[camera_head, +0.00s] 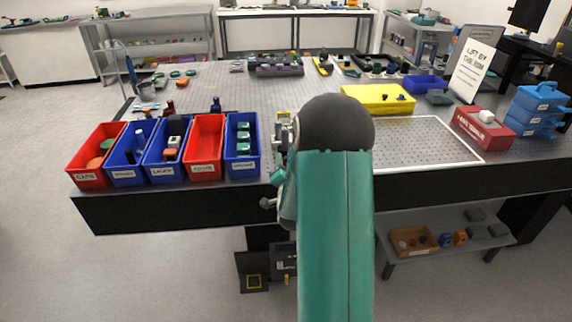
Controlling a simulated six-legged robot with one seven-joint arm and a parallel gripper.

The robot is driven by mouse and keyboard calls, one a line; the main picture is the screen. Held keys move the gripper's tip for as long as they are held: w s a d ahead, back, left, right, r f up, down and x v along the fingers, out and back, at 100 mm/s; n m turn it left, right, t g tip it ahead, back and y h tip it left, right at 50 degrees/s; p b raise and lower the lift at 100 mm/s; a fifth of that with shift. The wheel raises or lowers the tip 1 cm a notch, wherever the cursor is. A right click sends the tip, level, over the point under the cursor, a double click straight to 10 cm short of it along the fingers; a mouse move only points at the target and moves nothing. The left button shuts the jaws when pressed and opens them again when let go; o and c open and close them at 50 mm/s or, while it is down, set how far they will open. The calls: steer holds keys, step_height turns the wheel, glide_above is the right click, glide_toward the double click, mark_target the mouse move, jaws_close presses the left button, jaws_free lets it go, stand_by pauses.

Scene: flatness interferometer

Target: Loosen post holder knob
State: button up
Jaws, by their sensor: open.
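My teal arm with its dark round joint fills the middle of the head view and covers part of the optical table (420,135). Parts of my wrist and gripper (284,145) show just left of that joint, near the table's front edge. The gripper is open; its fingertips are mostly hidden, and I cannot see anything between them. I cannot pick out the post holder knob for certain. A small dark red piece (168,108) and a small blue piece (216,105) stand on the table behind the bins, too small to identify.
A row of red and blue labelled bins (206,147) lines the front left edge. A yellow case (379,98), a red box (481,128), blue stacked trays (536,110) and a sign (472,70) stand right. The white-outlined area (425,142) is clear. A low shelf (449,234) sits below.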

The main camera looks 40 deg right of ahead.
steer(key=shift+s+r, duration=0.1)
steer(key=shift+s, duration=0.1)
steer(key=shift+w, duration=0.15)
steer(key=shift+c, duration=1.1)
steer(key=c, duration=0.7)
steer(key=shift+c, duration=0.2)
